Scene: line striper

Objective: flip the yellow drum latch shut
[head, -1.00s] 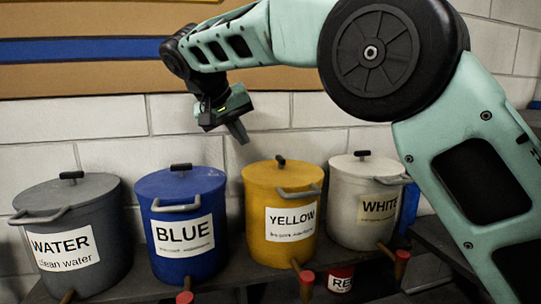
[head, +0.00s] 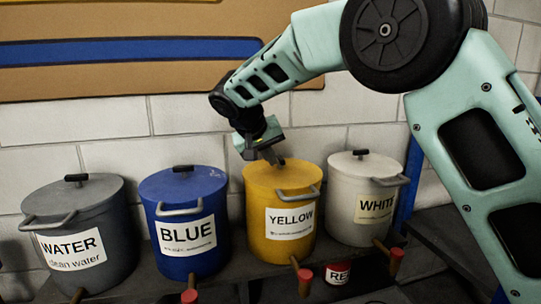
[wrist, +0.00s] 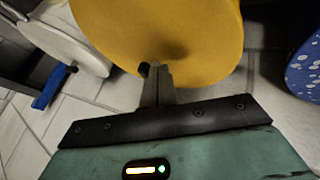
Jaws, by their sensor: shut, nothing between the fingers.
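The yellow drum (head: 288,225) stands on the shelf between the blue and white drums, with a YELLOW label and a grey bar handle (head: 297,192) on its front. Its lid (head: 268,176) lies flat on top, with a small dark piece at the back rim. My gripper (head: 270,157) is shut and empty, its fingertips at the back edge of the yellow lid. In the wrist view the shut fingers (wrist: 155,80) point at the rim of the yellow lid (wrist: 165,30), beside a small dark knob (wrist: 144,69). I cannot tell whether they touch it.
The blue drum (head: 185,210) stands left and the white drum (head: 360,200) right, both close by. The grey water drum (head: 82,225) is at far left. A red-labelled container (head: 338,272) sits below. Red-tipped taps stick out in front. A brick wall is behind.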

